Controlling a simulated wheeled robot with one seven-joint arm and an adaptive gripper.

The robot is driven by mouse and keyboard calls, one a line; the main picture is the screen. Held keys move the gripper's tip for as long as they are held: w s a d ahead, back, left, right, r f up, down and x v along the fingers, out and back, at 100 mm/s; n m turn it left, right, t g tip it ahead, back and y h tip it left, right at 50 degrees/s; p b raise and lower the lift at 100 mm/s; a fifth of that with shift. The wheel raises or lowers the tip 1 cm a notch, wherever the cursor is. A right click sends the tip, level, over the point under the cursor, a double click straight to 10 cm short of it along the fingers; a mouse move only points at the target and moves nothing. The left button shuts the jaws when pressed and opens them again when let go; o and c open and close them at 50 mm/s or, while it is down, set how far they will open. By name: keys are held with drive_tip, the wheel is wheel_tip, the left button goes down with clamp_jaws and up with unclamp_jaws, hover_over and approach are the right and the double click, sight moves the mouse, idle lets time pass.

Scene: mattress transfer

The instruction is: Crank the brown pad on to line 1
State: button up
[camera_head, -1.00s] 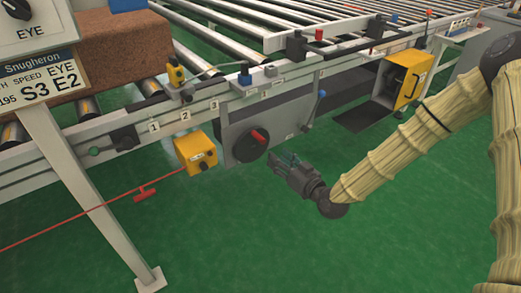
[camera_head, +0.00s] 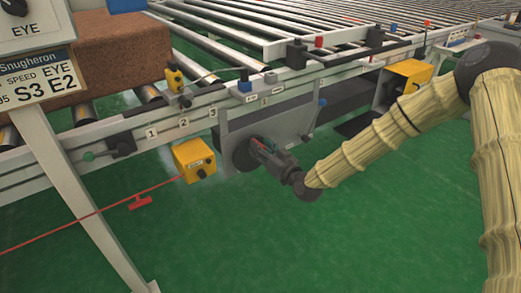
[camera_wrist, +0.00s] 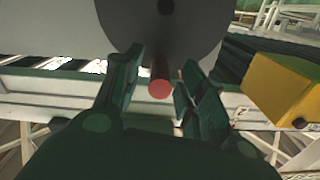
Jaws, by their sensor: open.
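The brown pad (camera_head: 105,48) lies on the rollers at the upper left in the head view. The crank is a dark round disc (camera_head: 240,154) on a grey housing (camera_head: 285,125) at the conveyor's side. Its red handle (camera_wrist: 160,88) shows end-on in the wrist view, between the fingers. My gripper (camera_head: 262,148) is at the disc in the head view and hides the handle there. In the wrist view my gripper (camera_wrist: 155,85) is open, with a finger on each side of the handle. Number plate 1 (camera_head: 151,133) is on the conveyor's side rail.
A yellow box (camera_head: 194,159) with a dark knob hangs left of the disc, with a red cord (camera_head: 90,215) running left. A yellow sensor (camera_head: 174,80) stands on the rail. Another yellow box (camera_head: 408,78) is at right. The green floor in front is open.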

drive_tip(key=shift+w+a, duration=0.2)
clamp_jaws()
idle(0.5)
